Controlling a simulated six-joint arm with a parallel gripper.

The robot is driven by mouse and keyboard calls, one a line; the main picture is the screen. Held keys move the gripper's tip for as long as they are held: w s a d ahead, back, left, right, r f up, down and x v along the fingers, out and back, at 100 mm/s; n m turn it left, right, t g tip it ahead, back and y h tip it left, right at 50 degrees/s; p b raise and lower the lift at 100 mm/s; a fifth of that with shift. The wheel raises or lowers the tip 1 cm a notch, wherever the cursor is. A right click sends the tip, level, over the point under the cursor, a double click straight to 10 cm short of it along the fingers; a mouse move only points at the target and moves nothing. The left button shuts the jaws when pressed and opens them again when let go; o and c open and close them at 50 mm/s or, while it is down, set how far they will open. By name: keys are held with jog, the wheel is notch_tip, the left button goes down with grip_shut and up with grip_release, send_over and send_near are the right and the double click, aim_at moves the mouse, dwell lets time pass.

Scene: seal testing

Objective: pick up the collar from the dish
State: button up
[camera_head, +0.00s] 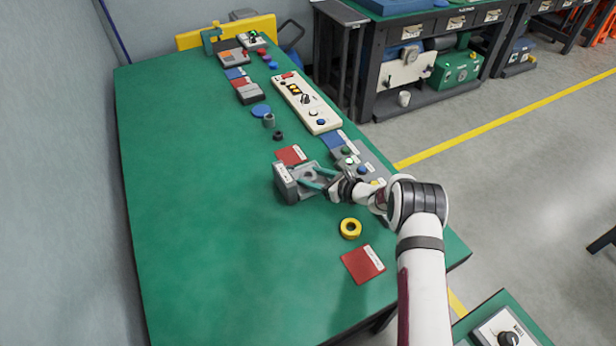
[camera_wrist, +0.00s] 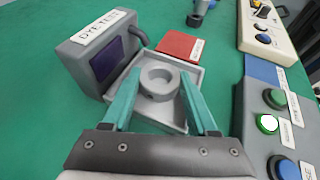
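The collar (camera_wrist: 160,82) is a light grey ring with a round hole. It lies in a shallow grey square dish (camera_wrist: 201,78) joined to the front of a grey box labelled DYE TEST (camera_wrist: 82,62). In the head view the box (camera_head: 286,186) stands near the table's right side, with my gripper (camera_head: 305,176) over the dish. My gripper (camera_wrist: 161,79) is open, its teal fingers on either side of the collar with gaps visible. I cannot tell how high the fingertips are above the dish floor. The collar is not clearly visible in the head view.
A button panel (camera_head: 358,166) stands close to the right of the dish. A red pad (camera_head: 290,155) lies behind it. A yellow ring (camera_head: 350,228) and another red pad (camera_head: 363,263) lie in front. The table's left half is clear green surface (camera_head: 190,200).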

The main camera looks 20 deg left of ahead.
grip_shut()
